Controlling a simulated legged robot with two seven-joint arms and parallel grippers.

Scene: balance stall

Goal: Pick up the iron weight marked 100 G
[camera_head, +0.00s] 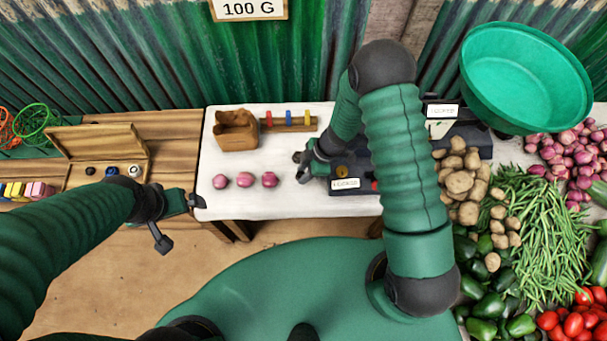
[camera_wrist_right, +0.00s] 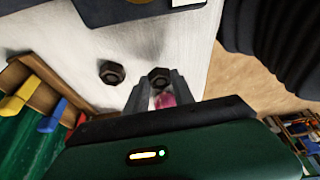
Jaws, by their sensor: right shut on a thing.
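My right gripper (camera_head: 303,168) is over the white-topped table, beside the black scale. In the right wrist view its two fingers (camera_wrist_right: 160,82) are closed around a dark hexagonal iron weight (camera_wrist_right: 160,76). A second dark hexagonal weight (camera_wrist_right: 112,73) stands apart from the fingers on the white top. No marking is readable on either weight. My left gripper (camera_head: 194,201) is near the table's left front corner; its finger opening is not clear. A sign reading 100 G (camera_head: 248,9) hangs on the wall.
Three pink onions (camera_head: 244,180) lie in a row on the white table (camera_head: 208,150). A brown box (camera_head: 236,130) and coloured pieces on a wooden rack (camera_head: 289,120) stand behind. The black scale (camera_head: 352,187) and vegetables are to the right. An open wooden case (camera_head: 103,138) is at left.

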